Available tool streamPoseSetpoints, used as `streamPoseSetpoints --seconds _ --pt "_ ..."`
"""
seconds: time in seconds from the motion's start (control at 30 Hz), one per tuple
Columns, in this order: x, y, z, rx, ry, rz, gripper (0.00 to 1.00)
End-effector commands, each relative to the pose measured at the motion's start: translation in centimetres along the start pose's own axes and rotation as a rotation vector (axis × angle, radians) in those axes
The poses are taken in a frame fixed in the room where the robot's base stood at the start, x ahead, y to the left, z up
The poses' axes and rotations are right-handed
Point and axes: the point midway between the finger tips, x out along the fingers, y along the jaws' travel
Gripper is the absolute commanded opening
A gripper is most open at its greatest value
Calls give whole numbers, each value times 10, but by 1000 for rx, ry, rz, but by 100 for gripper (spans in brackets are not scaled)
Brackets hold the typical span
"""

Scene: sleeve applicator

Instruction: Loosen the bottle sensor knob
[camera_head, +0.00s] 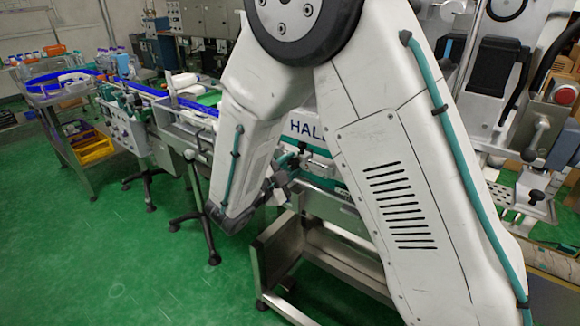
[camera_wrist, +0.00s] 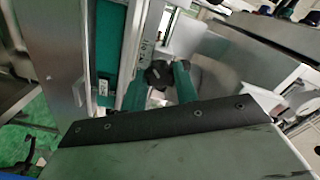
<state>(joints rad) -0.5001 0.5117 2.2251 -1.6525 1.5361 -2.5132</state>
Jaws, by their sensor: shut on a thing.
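The bottle sensor knob (camera_wrist: 157,73) is a small black lobed knob near the middle of the wrist view. My gripper (camera_wrist: 160,82) is shut on it, with one green finger clearly visible just right of the knob. The other finger is harder to make out against the green parts on the left. In the head view my gripper (camera_head: 284,168) is small and partly covered by my own arm, beside the metal bracket of the machine. I cannot make out the knob there.
A conveyor machine (camera_head: 125,125) with blue guide rails runs along the left. A metal trolley (camera_head: 325,265) stands below my gripper. More equipment with a red knob (camera_head: 564,92) is at the right. The green floor (camera_head: 130,260) at lower left is mostly clear.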

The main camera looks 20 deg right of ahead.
Motion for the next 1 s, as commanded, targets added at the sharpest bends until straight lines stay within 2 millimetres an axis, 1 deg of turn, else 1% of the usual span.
streamPoseSetpoints --seconds 0.3,0.77,0.8,0.87,0.9,1.0 --pt "0 0 0 -96 -2 -1 7" --pt "0 0 0 -109 -2 0 7" --pt "0 0 0 -109 -2 0 32" --pt "0 0 0 -109 -2 0 49" --pt "0 0 0 -109 -2 0 51" --pt "0 0 0 -109 -1 0 51"
